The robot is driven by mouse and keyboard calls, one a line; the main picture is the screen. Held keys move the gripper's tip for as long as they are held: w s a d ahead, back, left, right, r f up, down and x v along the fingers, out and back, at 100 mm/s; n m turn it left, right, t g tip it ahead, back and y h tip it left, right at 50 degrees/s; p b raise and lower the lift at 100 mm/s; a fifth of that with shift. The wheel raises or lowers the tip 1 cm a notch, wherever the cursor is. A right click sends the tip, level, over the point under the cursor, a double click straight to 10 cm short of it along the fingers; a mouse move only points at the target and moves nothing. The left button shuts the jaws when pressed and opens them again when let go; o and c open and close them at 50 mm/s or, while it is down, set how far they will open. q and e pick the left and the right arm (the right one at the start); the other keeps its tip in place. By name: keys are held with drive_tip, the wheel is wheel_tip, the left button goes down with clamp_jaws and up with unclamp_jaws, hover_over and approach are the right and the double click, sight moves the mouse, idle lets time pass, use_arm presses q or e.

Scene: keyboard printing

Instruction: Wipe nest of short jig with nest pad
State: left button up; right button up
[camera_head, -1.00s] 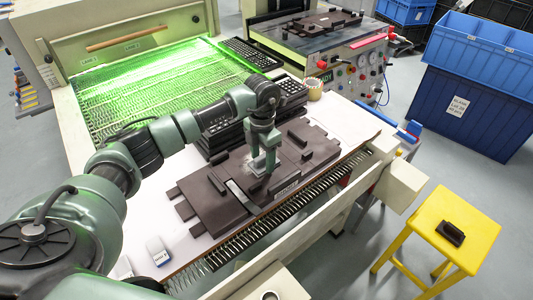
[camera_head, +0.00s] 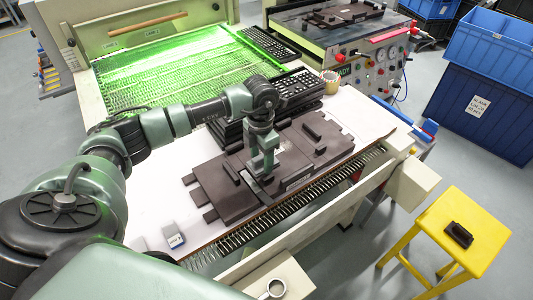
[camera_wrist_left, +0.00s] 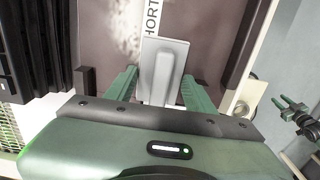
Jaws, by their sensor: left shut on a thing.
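The short jig (camera_head: 222,200) is a dark brown plate with raised blocks, lying on the white table. Part of its label, "HORT" (camera_wrist_left: 150,18), shows in the left wrist view, with a pale dusty patch (camera_wrist_left: 122,28) beside it. My left gripper (camera_head: 266,172) points down over the jig. In the left wrist view, its green fingers (camera_wrist_left: 158,88) are shut on the nest pad (camera_wrist_left: 167,50), a light grey plate with a ridge handle. I cannot tell whether the pad touches the jig. A small green two-pronged shape, apparently my right gripper (camera_wrist_left: 292,108), shows at the right edge, its jaws unclear.
Two small grey blocks (camera_head: 174,234) lie at the table's front left. Black keyboard trays (camera_head: 298,88) are stacked behind the jig. A lit green conveyor (camera_head: 180,70) is at the back. A spring-like rail (camera_head: 300,190) runs along the front edge. A yellow stool (camera_head: 470,215) stands right.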

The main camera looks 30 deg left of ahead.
sight(291, 150)
use_arm(q)
drive_tip(key=shift+w+d+b, duration=0.4)
drive_tip(key=shift+w+b, duration=0.1)
drive_tip(key=shift+w, duration=0.45)
drive_tip(key=shift+w+d+b, duration=0.35)
drive_tip(key=shift+w+b, duration=0.2)
drive_tip(key=shift+w, duration=0.35)
drive_tip(key=shift+w+d+b, duration=0.4)
drive_tip(key=shift+w+b, duration=0.1)
drive_tip(key=shift+w, duration=0.45)
drive_tip(key=shift+w+d+f+b, duration=0.1)
drive_tip(key=shift+w+d+b, duration=0.15)
drive_tip(key=shift+w+b, duration=0.3)
drive_tip(key=shift+w+d+r+b, duration=0.1)
drive_tip(key=shift+w+d+b, duration=0.25)
drive_tip(key=shift+w, duration=0.3)
drive_tip(key=shift+w+d+f+b, duration=0.1)
drive_tip(key=shift+w+d+b, duration=0.05)
drive_tip(key=shift+w+b, duration=0.4)
drive_tip(key=shift+w+d, duration=0.3)
drive_tip(key=shift+w, duration=0.4)
drive_tip(key=shift+a, duration=0.1)
wheel_tip(291, 150, up, 8)
drive_tip(key=p, duration=0.5)
drive_tip(key=shift+s, duration=0.15)
